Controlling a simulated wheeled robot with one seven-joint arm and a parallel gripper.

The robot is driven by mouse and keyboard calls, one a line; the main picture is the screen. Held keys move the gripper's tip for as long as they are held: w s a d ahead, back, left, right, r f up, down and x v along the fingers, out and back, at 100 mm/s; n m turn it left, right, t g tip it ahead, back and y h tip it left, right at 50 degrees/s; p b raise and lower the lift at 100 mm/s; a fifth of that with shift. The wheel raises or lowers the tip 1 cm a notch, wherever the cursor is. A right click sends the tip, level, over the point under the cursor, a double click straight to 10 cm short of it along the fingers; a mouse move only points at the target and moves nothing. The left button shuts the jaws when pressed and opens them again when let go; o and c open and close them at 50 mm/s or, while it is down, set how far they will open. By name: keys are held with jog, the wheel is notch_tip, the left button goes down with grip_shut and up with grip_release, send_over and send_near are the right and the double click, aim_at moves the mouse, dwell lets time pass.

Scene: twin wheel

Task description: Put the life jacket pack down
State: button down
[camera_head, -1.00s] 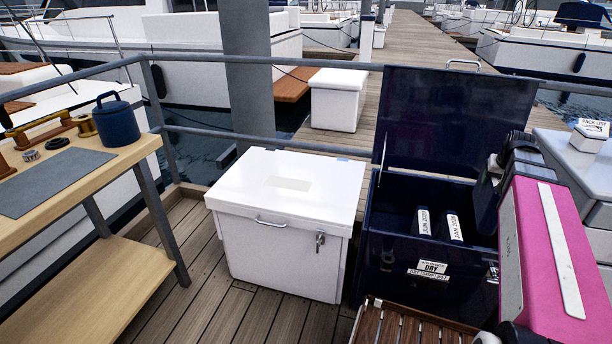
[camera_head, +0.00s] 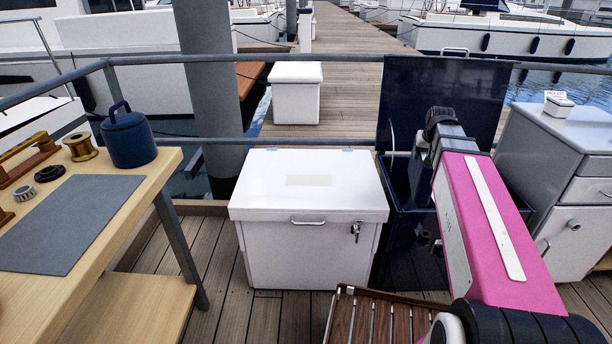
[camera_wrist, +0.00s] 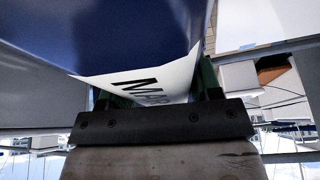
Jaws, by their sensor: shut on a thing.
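My gripper (camera_wrist: 155,98) is shut on the life jacket pack, a navy thing (camera_wrist: 125,40) with a white label (camera_wrist: 160,82) that starts with "MAR" in the wrist view. The label's rest is cut off by my gripper. In the head view my pink arm reaches over the open dark blue chest (camera_head: 400,225), its lid (camera_head: 440,90) raised. My arm hides most of the chest's inside there, and the pack cannot be made out clearly in that view.
A closed white box (camera_head: 310,195) stands left of the chest. A wooden workbench (camera_head: 130,190) with a grey mat (camera_head: 70,220) and blue pot (camera_head: 128,140) is at left. A grey cabinet (camera_head: 560,150) is at right. A slatted wooden seat (camera_head: 370,320) is in front.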

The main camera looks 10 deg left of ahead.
jog(key=s+a+r+n, duration=0.1)
jog(key=s+a+r, duration=0.15)
jog(key=a, duration=1.15)
jog(key=s+a+r, duration=0.1)
jog(key=s+a, duration=0.2)
jog(key=a, duration=1.1)
jog(key=s+a+r+n, duration=0.1)
jog(key=s+a, duration=0.2)
jog(key=a, duration=1.1)
jog(key=w+f, duration=1.1)
jog(key=shift+w+a+y, duration=0.15)
jog(key=shift+a+y, duration=0.2)
jog(key=shift+y, duration=0.05)
jog(key=shift+c, duration=1.5)
grip_release()
